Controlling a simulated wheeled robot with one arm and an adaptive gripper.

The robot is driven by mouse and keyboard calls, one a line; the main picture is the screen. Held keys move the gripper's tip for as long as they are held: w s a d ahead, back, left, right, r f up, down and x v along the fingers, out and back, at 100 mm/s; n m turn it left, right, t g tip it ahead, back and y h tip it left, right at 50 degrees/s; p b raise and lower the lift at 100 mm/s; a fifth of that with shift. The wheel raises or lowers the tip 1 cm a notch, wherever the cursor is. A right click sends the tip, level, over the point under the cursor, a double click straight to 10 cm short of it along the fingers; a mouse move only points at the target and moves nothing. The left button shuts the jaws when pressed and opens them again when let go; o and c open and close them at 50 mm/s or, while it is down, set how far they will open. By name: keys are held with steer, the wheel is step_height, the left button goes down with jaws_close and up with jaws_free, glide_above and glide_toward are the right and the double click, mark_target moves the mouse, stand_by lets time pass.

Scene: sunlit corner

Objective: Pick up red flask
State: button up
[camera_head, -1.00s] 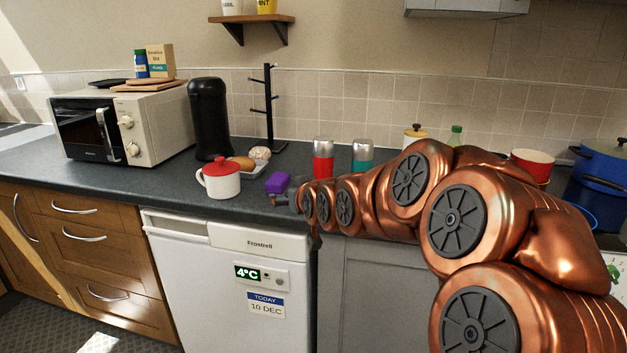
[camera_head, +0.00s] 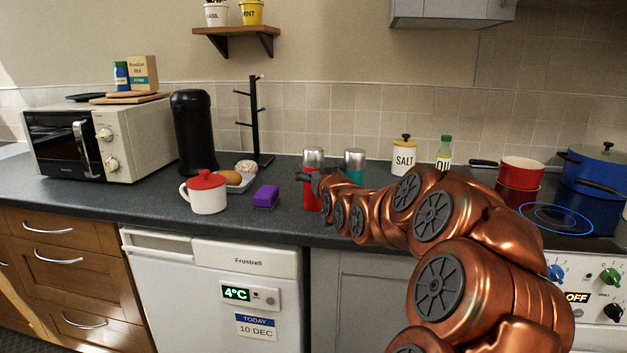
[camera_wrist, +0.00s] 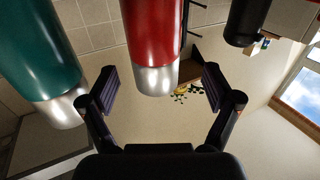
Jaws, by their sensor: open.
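The red flask (camera_head: 312,196) with a silver top stands upright on the dark counter, partly covered by my gripper in the head view. In the wrist view, which is upside down, the red flask (camera_wrist: 152,35) is in the middle, its silver end between the two finger pads. My gripper (camera_wrist: 158,88) is open, with a finger to each side of the flask and gaps visible on both sides. In the head view my gripper (camera_head: 306,176) is at the flask's upper part. I cannot tell whether it touches.
A teal flask (camera_head: 355,166) stands close to the right, also large in the wrist view (camera_wrist: 38,50). A purple block (camera_head: 266,197), a red-lidded white mug (camera_head: 207,196) and a black mug stand (camera_head: 255,120) are to the left.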

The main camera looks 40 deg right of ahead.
steer(key=shift+d+f+x, duration=0.1)
steer(key=shift+d+x, duration=0.05)
steer(key=shift+x, duration=1)
steer(key=shift+d+f+x, duration=0.1)
steer(key=shift+x, duration=1.1)
steer(key=shift+s, duration=0.15)
steer(key=shift+c, duration=0.3)
steer(key=c, duration=1.5)
steer(key=shift+o, duration=0.2)
steer(key=shift+r, duration=0.1)
